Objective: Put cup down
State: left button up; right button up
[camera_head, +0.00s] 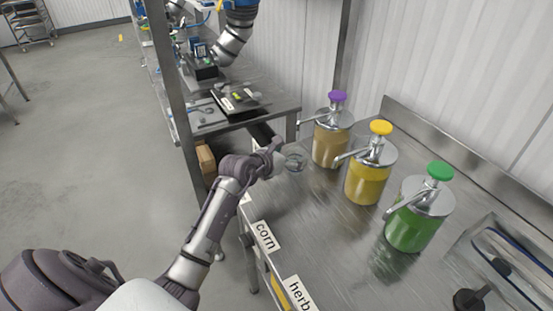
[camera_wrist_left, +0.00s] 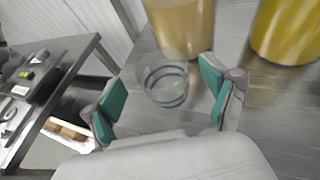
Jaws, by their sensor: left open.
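A small clear cup (camera_head: 295,163) with blue bands stands upright on the metal counter, just in front of the brown-filled dispenser. In the left wrist view the cup (camera_wrist_left: 166,86) sits between and slightly beyond the two teal finger pads. My left gripper (camera_head: 277,160) is open, with a gap visible between each finger and the cup. It also shows from behind in the left wrist view (camera_wrist_left: 161,78). My right gripper is not in view.
Pump dispensers with purple (camera_head: 338,97), yellow (camera_head: 381,128) and green (camera_head: 440,170) tops stand along the counter (camera_head: 310,215). Labels "corn" (camera_head: 265,236) and "herb" (camera_head: 300,293) mark its front edge. A shelf table (camera_head: 270,107) with black trays stands beyond. Clear counter lies nearer me.

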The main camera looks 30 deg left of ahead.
pick_arm(q)
jog(key=b+v, duration=0.1)
jog(key=v, duration=0.9)
jog(key=shift+s+f, duration=0.1)
jog(key=shift+f, duration=0.05)
